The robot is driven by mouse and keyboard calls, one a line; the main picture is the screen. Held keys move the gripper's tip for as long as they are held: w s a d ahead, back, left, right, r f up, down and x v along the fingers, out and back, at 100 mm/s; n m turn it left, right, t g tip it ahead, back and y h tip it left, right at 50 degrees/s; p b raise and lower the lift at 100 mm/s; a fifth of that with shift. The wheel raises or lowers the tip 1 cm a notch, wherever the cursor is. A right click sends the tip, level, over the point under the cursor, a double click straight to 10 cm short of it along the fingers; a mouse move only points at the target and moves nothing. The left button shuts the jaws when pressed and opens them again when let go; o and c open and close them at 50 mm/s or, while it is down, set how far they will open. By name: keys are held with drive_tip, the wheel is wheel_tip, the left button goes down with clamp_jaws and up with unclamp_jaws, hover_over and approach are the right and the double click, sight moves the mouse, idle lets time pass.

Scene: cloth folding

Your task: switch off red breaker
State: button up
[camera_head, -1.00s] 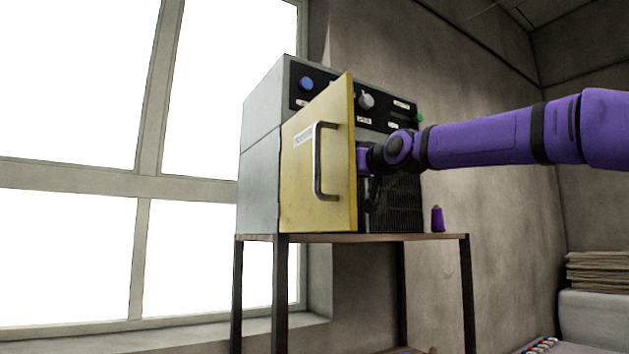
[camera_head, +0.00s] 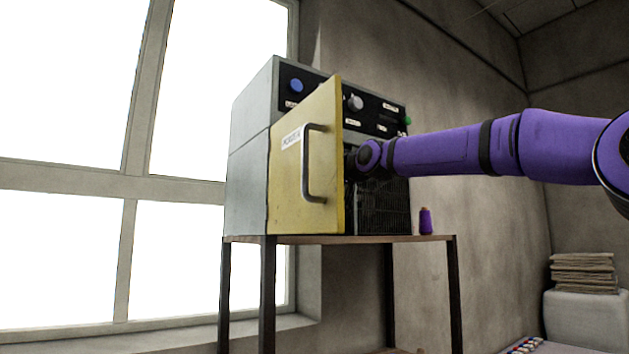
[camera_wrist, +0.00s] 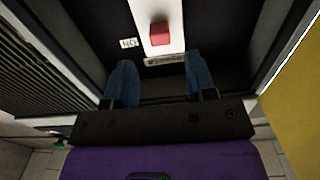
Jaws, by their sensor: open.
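The red breaker (camera_wrist: 159,34) is a small red switch on a white plate inside the dark cabinet, at the top middle of the wrist view. My gripper (camera_wrist: 160,72) is open, its two blue fingers apart and empty. The fingertips lie below the breaker in the picture, one on each side of its line; I cannot tell whether they touch anything. The grey cabinet (camera_head: 250,120) stands with its yellow door (camera_head: 290,190) swung open. In the head view the door and my arm hide the breaker and my gripper.
The yellow door also shows at the right of the wrist view (camera_wrist: 292,120), close beside the gripper. A blue knob (camera_head: 296,86) and a grey knob (camera_head: 355,102) are on the upper panel. A purple spool (camera_head: 426,221) stands on the table (camera_head: 340,239) right of the cabinet.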

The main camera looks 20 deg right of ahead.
drive_tip(key=shift+x, duration=2.95)
drive_tip(key=shift+c, duration=0.2)
